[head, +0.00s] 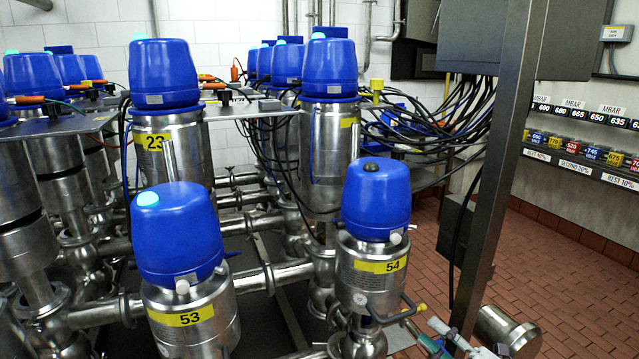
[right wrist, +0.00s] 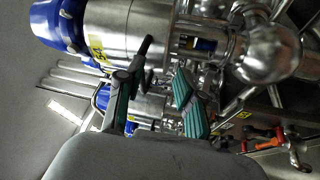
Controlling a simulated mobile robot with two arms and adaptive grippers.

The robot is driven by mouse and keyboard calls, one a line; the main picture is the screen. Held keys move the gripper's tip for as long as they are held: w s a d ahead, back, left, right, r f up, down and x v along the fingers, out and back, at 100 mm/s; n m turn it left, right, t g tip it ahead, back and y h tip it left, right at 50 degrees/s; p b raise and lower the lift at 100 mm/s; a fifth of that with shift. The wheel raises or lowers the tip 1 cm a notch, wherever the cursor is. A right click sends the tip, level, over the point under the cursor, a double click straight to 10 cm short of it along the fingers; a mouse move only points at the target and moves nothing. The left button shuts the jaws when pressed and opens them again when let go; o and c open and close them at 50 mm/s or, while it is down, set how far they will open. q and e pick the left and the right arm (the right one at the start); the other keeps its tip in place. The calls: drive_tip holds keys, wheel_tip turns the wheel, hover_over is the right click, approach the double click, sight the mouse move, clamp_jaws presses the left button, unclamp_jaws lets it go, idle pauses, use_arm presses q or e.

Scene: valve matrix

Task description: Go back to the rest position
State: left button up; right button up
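My right gripper (head: 434,333) shows at the bottom edge of the head view, just right of and below valve 54 (head: 374,265). In the right wrist view its two teal-padded fingers (right wrist: 155,88) stand apart with no object held between them. A steel valve body with a blue cap (right wrist: 127,35) lies beyond the fingertips in that view. A bent metal handle (head: 398,312) at the foot of valve 54 ends near the right gripper; I cannot tell whether they touch. My left gripper is not in view.
Valve 53 (head: 190,316) and valve 23 (head: 172,152) stand to the left among steel pipes (head: 265,278). A metal post (head: 492,170) rises close on the right, with black cables (head: 425,135) behind. Open red-tiled floor (head: 570,290) lies right of the post.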

drive_tip(key=s+f+m+g+h, duration=0.2)
drive_tip(key=s+f+m+h, duration=0.85)
drive_tip(key=m, duration=0.65)
drive_tip(key=s+a+f+m+g+h, duration=0.1)
drive_tip(key=s+a+f+m+g, duration=0.3)
drive_tip(key=s, duration=0.6)
drive_tip(key=s+f+m+g+h, duration=0.15)
drive_tip(key=s+g, duration=0.35)
drive_tip(key=s, duration=0.5)
wheel_tip(320, 180, down, 22)
drive_tip(key=s+g+p, duration=0.1)
drive_tip(key=g+p, duration=0.1)
drive_tip(key=s+d+f+g+p, duration=0.1)
drive_tip(key=s+d+f+p, duration=0.1)
drive_tip(key=s+f, duration=1.3)
drive_tip(key=shift+s+d+f+h, duration=0.3)
drive_tip(key=shift+s+d, duration=0.2)
drive_tip(key=shift+s, duration=0.7)
